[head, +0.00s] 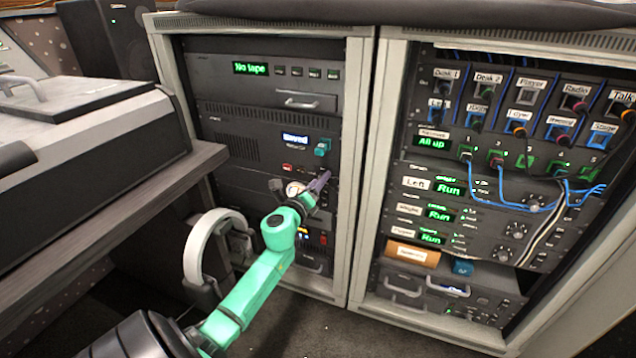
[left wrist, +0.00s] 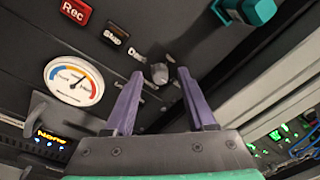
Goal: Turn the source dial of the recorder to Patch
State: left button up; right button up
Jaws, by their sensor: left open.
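The recorder (head: 225,145) is a dark panel in the left rack, with a lit "Saved" display, a teal knob (head: 322,147) and a red "Rec" button (left wrist: 75,11). A small grey dial (left wrist: 160,73) shows between my fingertips in the left wrist view, beside a label that seems to read "Desk". Its pointer is too small to read, and I see no "Patch" label. In the head view my gripper hides this dial. My left gripper (head: 320,183) is open, its purple fingers (left wrist: 160,82) on either side of the dial; contact cannot be told. My right gripper is out of view.
A round gauge (left wrist: 74,83) lies left of my fingers. The rack's light frame post (head: 352,170) stands close on the right. The right rack (head: 390,180) holds patch cables and green displays. A desk edge (head: 110,215) is at left.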

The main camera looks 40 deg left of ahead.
pick_arm(q)
jog(key=shift+s, duration=0.1)
jog(key=p+v, duration=0.1)
jog(key=v, duration=1.1)
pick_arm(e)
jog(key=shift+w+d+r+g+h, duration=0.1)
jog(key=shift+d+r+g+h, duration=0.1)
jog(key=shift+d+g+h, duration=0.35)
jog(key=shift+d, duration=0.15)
